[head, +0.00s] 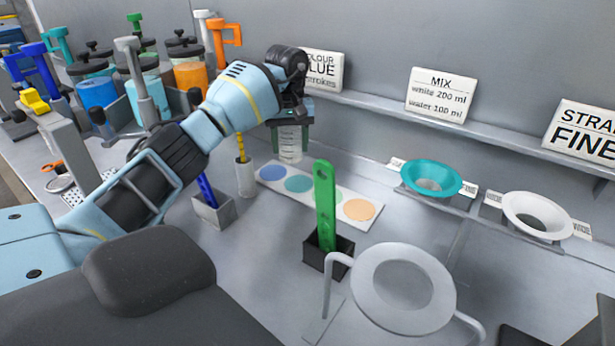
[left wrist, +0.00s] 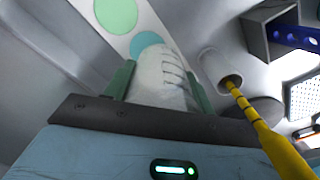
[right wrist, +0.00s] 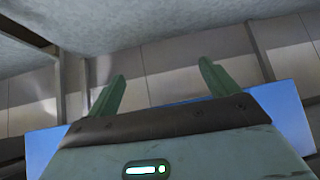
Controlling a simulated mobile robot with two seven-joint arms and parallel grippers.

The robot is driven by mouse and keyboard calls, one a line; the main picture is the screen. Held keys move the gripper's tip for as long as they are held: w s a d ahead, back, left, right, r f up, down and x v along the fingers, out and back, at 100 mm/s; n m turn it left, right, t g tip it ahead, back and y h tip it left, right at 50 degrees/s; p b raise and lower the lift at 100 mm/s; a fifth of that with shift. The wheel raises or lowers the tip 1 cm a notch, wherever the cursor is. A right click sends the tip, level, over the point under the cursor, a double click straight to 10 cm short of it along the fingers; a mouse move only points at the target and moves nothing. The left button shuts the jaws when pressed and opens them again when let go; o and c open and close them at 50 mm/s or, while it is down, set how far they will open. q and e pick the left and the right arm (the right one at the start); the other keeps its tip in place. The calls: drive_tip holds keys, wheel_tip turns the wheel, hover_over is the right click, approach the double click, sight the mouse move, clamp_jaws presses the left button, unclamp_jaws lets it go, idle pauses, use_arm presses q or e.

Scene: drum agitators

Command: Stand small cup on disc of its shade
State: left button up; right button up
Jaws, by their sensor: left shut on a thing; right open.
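My left gripper (head: 290,132) is shut on a small clear cup (head: 290,153) with dark graduation lines, seen close in the left wrist view (left wrist: 165,80). The cup is upright above the back edge of a white strip (head: 376,221) of coloured discs. I cannot make out a clear shade in the cup. The strip has a blue disc (head: 272,173), a teal disc (head: 299,184), a green disc partly hidden by a green paddle, and an orange disc (head: 359,209). In the left wrist view the cup overlaps the teal disc (left wrist: 147,42). My right gripper (right wrist: 162,85) is open and empty.
The green paddle (head: 324,200) stands in a black holder in front of the strip. A grey holder (head: 213,211) and a white pot (head: 245,178) with a yellow stick stand left. Teal (head: 431,178) and white (head: 538,214) funnels sit right. Several drums stand back left.

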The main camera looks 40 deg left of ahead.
sight(291, 161)
use_arm(q)
drive_tip(key=shift+w, duration=0.2)
drive_tip(key=shift+s+f, duration=0.15)
drive_tip(key=shift+f, duration=0.2)
wheel_tip(291, 161, down, 5)
drive_tip(key=shift+f+b, duration=0.1)
drive_tip(key=shift+b, duration=0.5)
drive_tip(key=shift+f, duration=0.15)
use_arm(e)
drive_tip(key=shift+s+a+f, duration=0.25)
drive_tip(key=shift+s+f, duration=0.3)
drive_tip(key=shift+f, duration=0.3)
use_arm(q)
drive_tip(key=shift+f, duration=0.2)
drive_tip(key=shift+f+b, duration=0.5)
drive_tip(key=shift+f, duration=1.15)
use_arm(e)
drive_tip(key=shift+s+f+g, duration=0.2)
drive_tip(key=shift+f+g, duration=0.1)
drive_tip(key=shift+f, duration=0.25)
drive_tip(key=shift+d, duration=0.1)
